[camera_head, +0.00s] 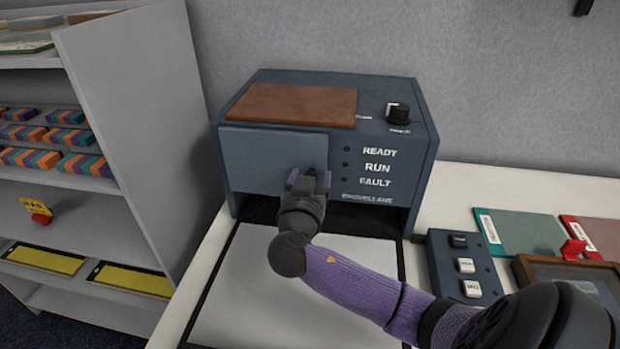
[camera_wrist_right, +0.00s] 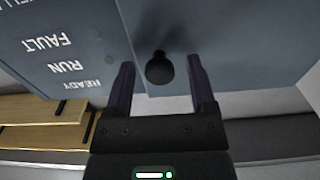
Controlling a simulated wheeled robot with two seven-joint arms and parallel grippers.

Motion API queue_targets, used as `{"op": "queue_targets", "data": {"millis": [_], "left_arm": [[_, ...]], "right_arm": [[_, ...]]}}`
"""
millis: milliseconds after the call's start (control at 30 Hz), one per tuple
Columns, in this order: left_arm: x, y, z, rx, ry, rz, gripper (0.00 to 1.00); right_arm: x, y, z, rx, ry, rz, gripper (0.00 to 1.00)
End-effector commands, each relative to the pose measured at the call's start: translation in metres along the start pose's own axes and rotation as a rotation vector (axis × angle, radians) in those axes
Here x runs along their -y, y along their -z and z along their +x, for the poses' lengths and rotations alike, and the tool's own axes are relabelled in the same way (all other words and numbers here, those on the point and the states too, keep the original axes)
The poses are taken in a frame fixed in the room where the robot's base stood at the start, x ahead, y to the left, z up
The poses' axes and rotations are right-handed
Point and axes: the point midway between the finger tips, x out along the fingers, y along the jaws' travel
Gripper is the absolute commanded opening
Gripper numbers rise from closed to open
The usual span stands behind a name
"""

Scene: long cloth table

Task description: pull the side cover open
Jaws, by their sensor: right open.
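The side cover (camera_head: 262,158) is a flat blue-grey panel on the left front of the dark blue machine (camera_head: 424,150). It appears shut, flush with the front. In the right wrist view, which is upside down, the cover (camera_wrist_right: 225,35) carries a round black knob (camera_wrist_right: 159,68). My right gripper (camera_head: 308,178) is at the cover's right part and hides the knob in the head view. In the wrist view its open fingers (camera_wrist_right: 161,76) stand on either side of the knob, with gaps on both sides. My left gripper is not in view.
A white panel (camera_head: 290,295) lies in front of the machine. A button box (camera_head: 462,266), a green folder (camera_head: 525,232) and a red folder (camera_head: 602,236) lie at right. A grey shelf (camera_head: 135,120) stands close on the left. A brown board (camera_head: 292,104) lies on top of the machine.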

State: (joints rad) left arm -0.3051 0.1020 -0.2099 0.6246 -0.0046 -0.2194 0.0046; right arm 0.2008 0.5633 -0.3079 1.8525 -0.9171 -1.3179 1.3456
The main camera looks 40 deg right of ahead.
Motion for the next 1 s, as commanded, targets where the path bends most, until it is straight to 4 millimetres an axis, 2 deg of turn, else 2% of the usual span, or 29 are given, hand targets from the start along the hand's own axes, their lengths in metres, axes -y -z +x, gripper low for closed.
{"op": "queue_targets", "data": {"millis": [33, 300, 367, 1000], "left_arm": [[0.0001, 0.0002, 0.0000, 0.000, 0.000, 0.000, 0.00], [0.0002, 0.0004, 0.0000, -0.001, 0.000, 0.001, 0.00], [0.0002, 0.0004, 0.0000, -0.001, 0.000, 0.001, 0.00], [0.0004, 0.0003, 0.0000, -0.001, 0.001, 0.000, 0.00]], "right_arm": [[0.0000, -0.0001, -0.0002, 0.000, 0.000, 0.000, 0.67], [0.0001, -0.0001, -0.0005, 0.000, 0.000, 0.000, 0.10], [0.0001, -0.0002, -0.0005, 0.000, 0.000, 0.000, 0.00], [0.0002, -0.0003, -0.0006, 0.001, 0.000, 0.000, 0.00]]}}
